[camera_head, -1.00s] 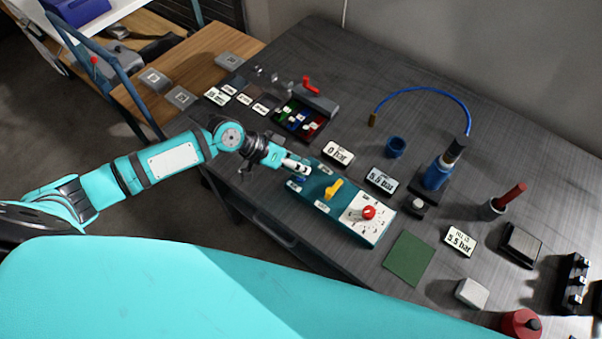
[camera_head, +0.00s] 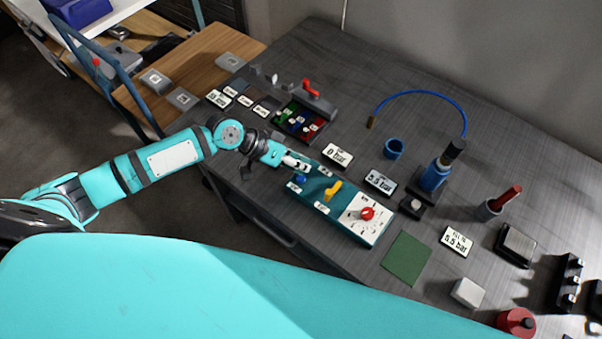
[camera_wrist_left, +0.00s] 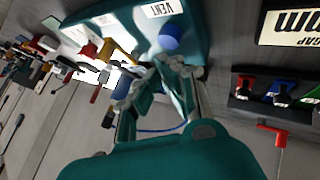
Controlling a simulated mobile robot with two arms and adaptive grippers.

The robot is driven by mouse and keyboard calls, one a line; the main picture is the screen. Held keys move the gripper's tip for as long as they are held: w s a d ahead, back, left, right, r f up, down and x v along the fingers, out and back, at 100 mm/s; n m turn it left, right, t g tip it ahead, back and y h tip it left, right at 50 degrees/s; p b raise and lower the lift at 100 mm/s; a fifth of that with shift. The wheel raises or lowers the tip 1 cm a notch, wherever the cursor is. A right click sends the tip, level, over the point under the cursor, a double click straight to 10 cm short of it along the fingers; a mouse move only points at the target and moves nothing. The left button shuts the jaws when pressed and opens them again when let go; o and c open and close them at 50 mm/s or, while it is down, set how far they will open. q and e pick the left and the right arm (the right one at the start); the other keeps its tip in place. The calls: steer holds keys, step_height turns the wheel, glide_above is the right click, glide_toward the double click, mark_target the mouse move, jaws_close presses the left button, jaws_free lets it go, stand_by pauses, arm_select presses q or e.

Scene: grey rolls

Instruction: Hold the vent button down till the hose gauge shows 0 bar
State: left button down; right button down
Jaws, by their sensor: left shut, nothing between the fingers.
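The teal control box (camera_head: 325,214) lies on the dark table with a blue button (camera_head: 300,179), a yellow lever (camera_head: 333,190) and a red knob (camera_head: 367,213). In the left wrist view the blue button (camera_wrist_left: 169,37) sits beside a label reading VENT (camera_wrist_left: 163,8). My left gripper (camera_head: 303,166) is shut and empty, its tips close by the button; contact cannot be told. One display (camera_head: 337,155) reads 0 bar. Another display (camera_head: 380,181) appears to read 5.5 bar. Which one is the hose gauge is not clear. My right gripper is not in view.
A card (camera_head: 457,241) reads "fill to 5.5 bar". A blue hose (camera_head: 425,92) arcs behind a blue pump-like cylinder (camera_head: 435,175). A green mat (camera_head: 406,258) lies right of the box.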

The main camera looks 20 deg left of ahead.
arm_select(q)
step_height(320, 180, up, 5)
steer(key=p, duration=0.4)
steer(key=shift+p, duration=0.3)
stand_by(0.3)
